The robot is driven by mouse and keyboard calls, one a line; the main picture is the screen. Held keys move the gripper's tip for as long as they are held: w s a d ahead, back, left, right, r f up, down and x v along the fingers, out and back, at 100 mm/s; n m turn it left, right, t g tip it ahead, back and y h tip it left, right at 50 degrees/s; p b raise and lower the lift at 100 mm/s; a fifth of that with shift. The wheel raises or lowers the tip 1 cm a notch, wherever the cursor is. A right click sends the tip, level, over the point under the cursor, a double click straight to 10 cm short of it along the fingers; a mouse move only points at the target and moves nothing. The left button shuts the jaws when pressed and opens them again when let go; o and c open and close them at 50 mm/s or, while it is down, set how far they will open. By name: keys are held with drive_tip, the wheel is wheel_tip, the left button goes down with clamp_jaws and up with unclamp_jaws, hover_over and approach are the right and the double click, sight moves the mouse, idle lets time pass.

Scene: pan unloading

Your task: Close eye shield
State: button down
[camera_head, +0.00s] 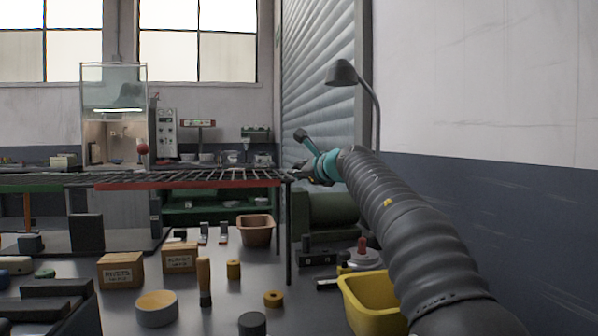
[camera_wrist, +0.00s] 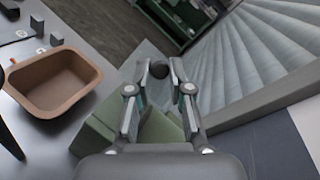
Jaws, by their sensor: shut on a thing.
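My gripper (camera_wrist: 160,72) is at the end of my arm. Its two fingers converge on a small dark round knob (camera_wrist: 160,68), and they are shut on it. In the head view my gripper (camera_head: 306,172) is small and dark beside the teal wrist, right of the rack's end, so its grip is hard to make out there. What the knob is fixed to is hidden. I cannot clearly pick out an eye shield by the gripper. A clear upright panel (camera_head: 113,82) stands on the machine at the back left, far from my gripper.
A green rounded body (camera_head: 332,212) lies below my gripper. A grey lamp (camera_head: 342,74) curves above it. A wire rack (camera_head: 190,178) ends to the left. A brown bin (camera_head: 255,229) and a yellow bin (camera_head: 366,300) stand lower. The wall is close on the right.

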drive_tip(key=c, duration=1.1)
unclamp_jaws()
drive_tip(key=shift+s+a, duration=0.1)
drive_tip(key=shift+o, duration=0.2)
drive_tip(key=shift+d, duration=0.2)
drive_tip(key=shift+s+d, duration=0.15)
drive_tip(key=shift+s, duration=0.1)
drive_tip(key=v, duration=1.1)
drive_tip(key=shift+s+r, duration=0.1)
drive_tip(key=shift+s, duration=0.05)
